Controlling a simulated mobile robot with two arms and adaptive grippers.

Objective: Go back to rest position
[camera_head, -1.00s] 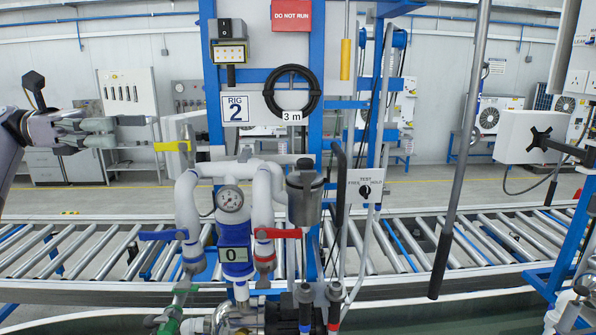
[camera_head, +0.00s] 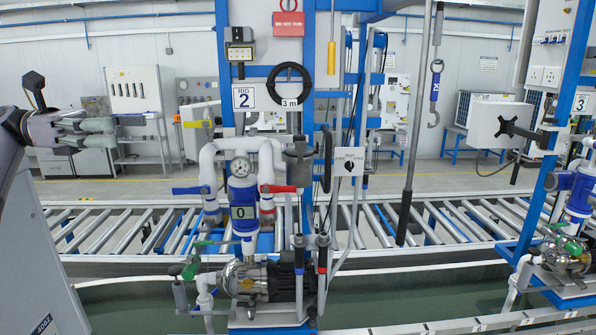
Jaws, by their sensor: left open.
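My left gripper (camera_head: 98,126) is at the left in the head view, with its fingers pointing right. It is open, with nothing between its fingers. It is apart from the pump rig (camera_head: 242,205), which stands right of it with white pipes, a round gauge (camera_head: 241,167), a blue-handled valve (camera_head: 190,190) and a red-handled valve (camera_head: 280,188). A yellow handle (camera_head: 197,124) shows between the gripper and the rig's blue frame. My right gripper is not in view.
A roller conveyor (camera_head: 110,230) runs across behind the rig. A grey hanging pole (camera_head: 415,130) and a hook (camera_head: 434,95) hang right of the rig. Open floor lies behind the conveyor.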

